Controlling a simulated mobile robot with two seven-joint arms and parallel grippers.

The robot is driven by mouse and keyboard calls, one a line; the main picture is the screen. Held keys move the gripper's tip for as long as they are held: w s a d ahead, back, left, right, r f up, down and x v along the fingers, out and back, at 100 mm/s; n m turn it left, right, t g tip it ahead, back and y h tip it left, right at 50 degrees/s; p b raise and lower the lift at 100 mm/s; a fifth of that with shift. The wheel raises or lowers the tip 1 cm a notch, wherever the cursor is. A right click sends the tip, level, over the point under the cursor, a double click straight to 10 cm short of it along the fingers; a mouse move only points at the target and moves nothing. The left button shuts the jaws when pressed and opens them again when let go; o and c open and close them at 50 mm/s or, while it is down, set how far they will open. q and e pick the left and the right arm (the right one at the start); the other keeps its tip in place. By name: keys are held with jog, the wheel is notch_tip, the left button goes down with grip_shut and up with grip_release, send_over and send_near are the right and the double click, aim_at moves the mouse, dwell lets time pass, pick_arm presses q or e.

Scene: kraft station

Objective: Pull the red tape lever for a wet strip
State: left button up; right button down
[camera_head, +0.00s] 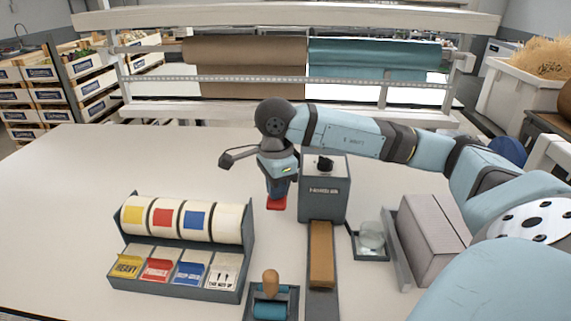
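The tape machine (325,195) is a grey box with a dark knob on top, standing mid-table. A brown tape strip (321,252) lies on the grey bed in front of it. The red lever end (276,204) shows low at the machine's left side. My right gripper (278,189) points down directly above the red lever end, close to or touching it. I cannot tell whether its fingers grip the lever, and they hide its upper part. My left gripper is not in view.
A label dispenser (176,268) with several rolls stands at left. A wood-handled roller (270,292) sits in a tray at front. A glass jar (371,237) and cardboard stack (431,237) are right of the machine. The table's left side (60,200) is clear.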

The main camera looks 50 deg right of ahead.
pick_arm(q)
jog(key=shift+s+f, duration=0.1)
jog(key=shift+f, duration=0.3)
pick_arm(e)
jog(key=shift+f, duration=0.1)
jog(key=shift+r+p, duration=1.1)
jog(key=shift+r, duration=0.85)
pick_arm(q)
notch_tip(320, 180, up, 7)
jog(key=p, duration=0.4)
jog(key=shift+p, duration=0.3)
pick_arm(e)
notch_tip(320, 180, up, 8)
jog(key=shift+r, duration=0.15)
